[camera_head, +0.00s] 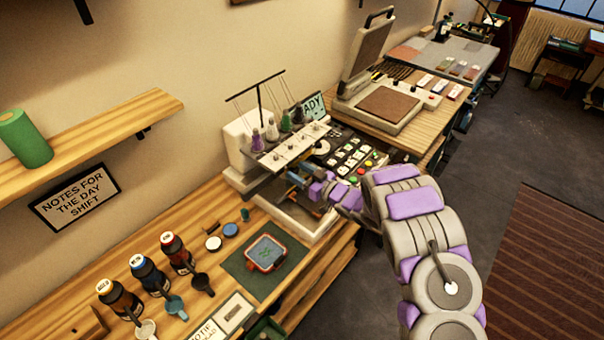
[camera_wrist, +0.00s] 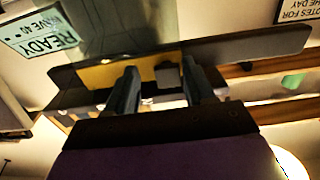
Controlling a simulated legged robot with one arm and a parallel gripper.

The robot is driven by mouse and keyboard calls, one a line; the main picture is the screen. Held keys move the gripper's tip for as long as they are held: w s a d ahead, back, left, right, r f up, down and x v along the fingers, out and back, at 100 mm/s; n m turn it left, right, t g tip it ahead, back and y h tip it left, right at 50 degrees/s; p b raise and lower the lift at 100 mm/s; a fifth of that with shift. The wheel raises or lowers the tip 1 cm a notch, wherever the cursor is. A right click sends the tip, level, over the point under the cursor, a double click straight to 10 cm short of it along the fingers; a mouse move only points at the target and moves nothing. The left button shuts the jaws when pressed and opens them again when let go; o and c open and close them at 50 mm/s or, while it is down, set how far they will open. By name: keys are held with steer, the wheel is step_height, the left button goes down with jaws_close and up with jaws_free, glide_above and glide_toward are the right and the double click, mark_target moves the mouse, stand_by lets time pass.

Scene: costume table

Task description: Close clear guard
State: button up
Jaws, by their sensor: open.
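The embroidery machine (camera_head: 240,150) stands on the wooden bench, with several thread spools and a panel of coloured buttons. My gripper (camera_head: 298,182) reaches in at the machine's front, above its pale bed. In the wrist view my gripper (camera_wrist: 160,88) is open, its two dark fingers apart. A dark bar with a yellowish strip (camera_wrist: 105,75) lies just beyond the fingertips; I cannot tell whether they touch. A see-through greyish panel, apparently the clear guard (camera_wrist: 120,28), shows above that bar. I cannot make out the guard clearly in the head view, where my arm covers part of the machine.
A heat press (camera_head: 385,105) with its lid raised stands behind the machine. A green mat (camera_head: 240,268) with a red-rimmed hoop (camera_head: 265,253), bottles and scoops sit at the front left. A READY sign (camera_head: 312,105) stands by the machine. Floor at right is open.

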steer(key=p+v, duration=0.1)
steer(key=v, duration=1.6)
steer(key=shift+d, duration=0.2)
steer(key=shift+f, duration=0.15)
